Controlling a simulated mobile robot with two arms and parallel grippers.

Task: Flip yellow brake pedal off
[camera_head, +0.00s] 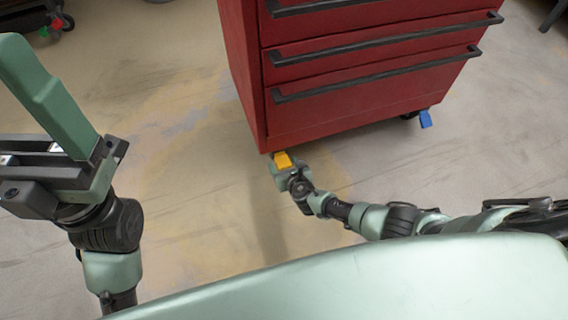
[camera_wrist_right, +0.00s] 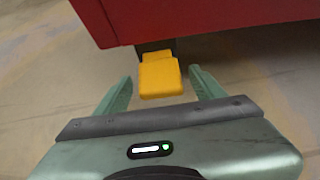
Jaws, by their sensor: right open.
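The yellow brake pedal (camera_head: 283,160) sticks out under the front left bottom corner of the red cabinet. In the right wrist view the yellow pedal (camera_wrist_right: 160,76) lies between the two green fingers. My right gripper (camera_wrist_right: 160,88) is open, with a finger on each side of the pedal and a visible gap to each. In the head view my right gripper (camera_head: 281,164) is low by the floor at that corner, partly hiding the caster area. My left gripper (camera_head: 62,140) is at the left, raised, away from the cabinet; its opening is unclear.
The red tool cabinet (camera_head: 350,115) with black drawer handles stands above the pedal. A blue pedal (camera_head: 425,119) shows at its right corner by a black caster. Another wheeled object with red and green parts (camera_head: 55,27) is at the top left. The floor between is clear.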

